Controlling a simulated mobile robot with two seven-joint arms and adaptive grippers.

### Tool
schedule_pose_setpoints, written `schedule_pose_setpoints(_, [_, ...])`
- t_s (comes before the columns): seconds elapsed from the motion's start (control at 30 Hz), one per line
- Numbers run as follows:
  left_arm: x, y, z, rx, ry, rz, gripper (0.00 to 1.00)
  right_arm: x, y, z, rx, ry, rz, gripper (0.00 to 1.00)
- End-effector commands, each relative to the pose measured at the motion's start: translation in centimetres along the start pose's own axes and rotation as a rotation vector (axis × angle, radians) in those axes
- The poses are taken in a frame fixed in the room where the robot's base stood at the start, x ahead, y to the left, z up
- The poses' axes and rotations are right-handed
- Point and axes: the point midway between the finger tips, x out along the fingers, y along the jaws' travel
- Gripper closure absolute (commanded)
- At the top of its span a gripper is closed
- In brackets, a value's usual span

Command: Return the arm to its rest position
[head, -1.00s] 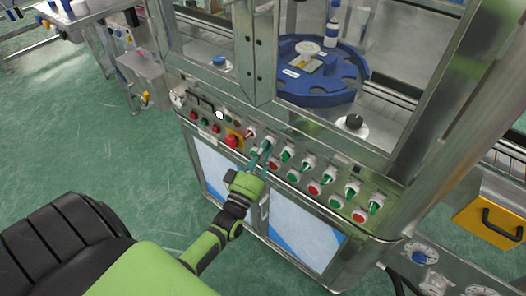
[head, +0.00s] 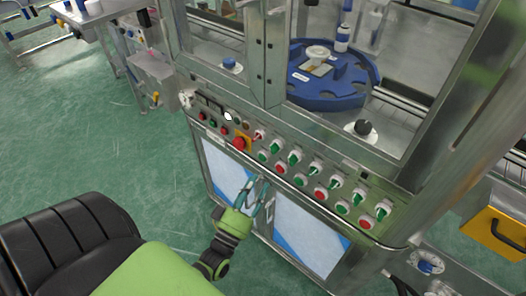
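My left gripper (head: 257,184), with a green body and teal fingers, hangs in front of the machine's lower cabinet doors, below the control panel (head: 250,156). Its two fingers are apart with nothing between them, and it looks clear of the switches. The green and black arm reaches up to it from the bottom edge. My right gripper is not in view.
The sloped panel carries several red and green switches and a red emergency stop (head: 240,144) on a yellow plate. Behind glass is a blue rotary table (head: 318,101). A yellow box (head: 497,232) stands at right. Green floor (head: 110,150) at left is clear.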

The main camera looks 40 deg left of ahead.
Motion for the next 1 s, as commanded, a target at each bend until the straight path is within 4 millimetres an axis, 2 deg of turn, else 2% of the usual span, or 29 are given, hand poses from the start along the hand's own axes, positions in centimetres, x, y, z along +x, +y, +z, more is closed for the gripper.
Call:
schedule_pose_setpoints(0.03, [-0.8, 0.0, 0.1, 0.000, -0.002, -0.001, 0.60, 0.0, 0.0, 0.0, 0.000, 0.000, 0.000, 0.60])
schedule_pose_setpoints(0.2, [-2.1, 0.0, 0.0, -0.001, 0.000, -0.001, 0.60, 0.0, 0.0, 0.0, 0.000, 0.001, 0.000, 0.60])
schedule_pose_setpoints(0.8, [-2.2, 0.0, 0.1, 0.000, -0.002, -0.002, 0.60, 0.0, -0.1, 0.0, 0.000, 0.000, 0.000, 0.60])
schedule_pose_setpoints(0.9, [-2.7, -0.6, 1.6, 0.017, -0.050, -0.020, 0.60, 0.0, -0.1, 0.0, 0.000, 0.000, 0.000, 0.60])
schedule_pose_setpoints(0.97, [-3.4, -1.4, 3.6, 0.039, -0.118, -0.043, 0.60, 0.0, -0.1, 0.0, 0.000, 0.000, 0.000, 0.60])
schedule_pose_setpoints(1.0, [-4.1, -2.0, 5.5, 0.063, -0.182, -0.063, 0.60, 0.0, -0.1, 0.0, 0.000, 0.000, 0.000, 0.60])
